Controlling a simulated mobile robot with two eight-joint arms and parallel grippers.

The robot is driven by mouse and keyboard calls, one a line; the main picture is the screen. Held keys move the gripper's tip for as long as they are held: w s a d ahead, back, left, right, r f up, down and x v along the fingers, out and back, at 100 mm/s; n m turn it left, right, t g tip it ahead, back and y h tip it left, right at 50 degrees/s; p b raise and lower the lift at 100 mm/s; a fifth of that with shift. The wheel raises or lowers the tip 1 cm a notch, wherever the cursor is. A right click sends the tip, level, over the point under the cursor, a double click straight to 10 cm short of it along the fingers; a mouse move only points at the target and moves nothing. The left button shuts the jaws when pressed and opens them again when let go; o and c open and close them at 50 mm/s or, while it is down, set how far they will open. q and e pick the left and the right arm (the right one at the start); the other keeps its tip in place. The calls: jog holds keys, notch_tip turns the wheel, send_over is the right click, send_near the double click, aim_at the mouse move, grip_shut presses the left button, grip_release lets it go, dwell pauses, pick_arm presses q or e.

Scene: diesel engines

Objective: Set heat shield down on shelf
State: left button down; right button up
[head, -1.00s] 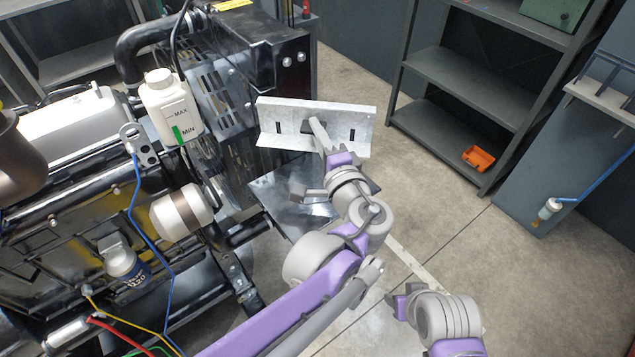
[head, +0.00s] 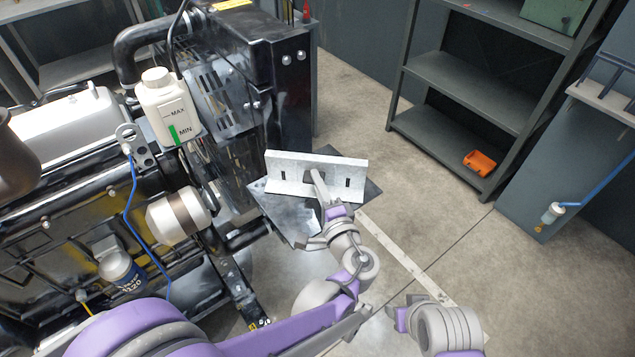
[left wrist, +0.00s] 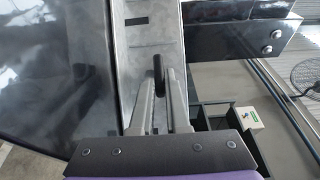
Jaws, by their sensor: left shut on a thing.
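The heat shield (head: 285,178) is a pale grey bent metal plate with dark slots. My left gripper (head: 317,180) is shut on it near the middle of its near face. In the left wrist view the shield (left wrist: 130,60) runs up from between the fingers (left wrist: 160,85). In the head view the shield appears over a flat dark metal shelf (head: 285,222) beside the engine; I cannot tell whether they touch. My right gripper (head: 393,315) is low in the head view, away from the shield; its jaws are unclear.
The engine (head: 60,220), with a white coolant bottle (head: 170,110) and a blue cable, fills the left. Open floor lies between.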

pick_arm(q)
jog(key=c, duration=1.4)
grip_release()
jog(key=shift+f, duration=0.2)
jog(key=o, duration=0.5)
jog(key=shift+r, duration=0.15)
